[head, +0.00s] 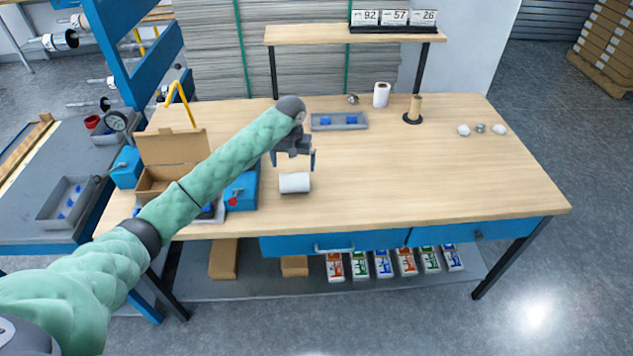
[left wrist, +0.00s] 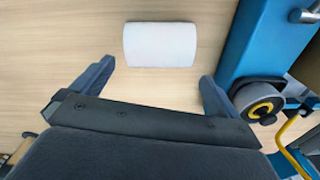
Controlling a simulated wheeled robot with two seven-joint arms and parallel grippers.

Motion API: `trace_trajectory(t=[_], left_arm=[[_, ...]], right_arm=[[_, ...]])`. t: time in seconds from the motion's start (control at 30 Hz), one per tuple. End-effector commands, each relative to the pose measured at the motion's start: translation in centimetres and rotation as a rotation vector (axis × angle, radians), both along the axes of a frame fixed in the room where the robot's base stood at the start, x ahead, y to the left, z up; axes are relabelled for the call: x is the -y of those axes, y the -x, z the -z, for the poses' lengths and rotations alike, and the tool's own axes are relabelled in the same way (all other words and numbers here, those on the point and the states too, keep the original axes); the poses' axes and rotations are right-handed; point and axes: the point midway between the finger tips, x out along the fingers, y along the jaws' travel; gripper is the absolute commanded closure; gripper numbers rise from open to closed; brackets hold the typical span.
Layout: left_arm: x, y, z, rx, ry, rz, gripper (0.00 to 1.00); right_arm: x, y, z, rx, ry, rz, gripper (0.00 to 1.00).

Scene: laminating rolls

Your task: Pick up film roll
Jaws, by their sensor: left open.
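A white film roll (head: 295,183) lies on its side on the wooden table, near the front edge. Another white roll (head: 381,94) stands upright at the back of the table. My left gripper (head: 293,162) is open and empty, above and just behind the lying roll in the head view. In the left wrist view the lying roll (left wrist: 160,45) is beyond the two spread fingertips (left wrist: 156,76), roughly centred between them and apart from both. My right gripper is not in view.
A blue device (head: 241,192) stands left of the lying roll, beside an open cardboard box (head: 172,160). A grey tray with blue pieces (head: 339,121) and a brown core on a black stand (head: 413,110) are further back. The table's right side is mostly clear.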

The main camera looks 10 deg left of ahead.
Motion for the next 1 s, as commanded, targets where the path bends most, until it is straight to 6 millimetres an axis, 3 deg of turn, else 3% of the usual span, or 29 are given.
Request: trace_trajectory(t=[0.2, 0.33, 0.77, 0.93, 1.0], left_arm=[[0.3, 0.7, 0.1, -0.036, 0.025, -0.151, 0.0], [0.3, 0.7, 0.1, -0.036, 0.023, -0.209, 0.0], [0.3, 0.8, 2.9, -0.036, 0.023, -0.225, 0.0], [0.4, 0.8, 4.0, -0.036, 0.022, -0.224, 0.0], [0.4, 0.8, 4.7, -0.036, 0.022, -0.224, 0.0]], right_arm=[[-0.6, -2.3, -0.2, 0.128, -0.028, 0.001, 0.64], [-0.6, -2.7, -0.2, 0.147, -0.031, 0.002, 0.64], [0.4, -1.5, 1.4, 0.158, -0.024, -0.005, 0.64], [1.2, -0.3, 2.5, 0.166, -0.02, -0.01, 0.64], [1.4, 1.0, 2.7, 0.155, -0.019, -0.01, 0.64]])
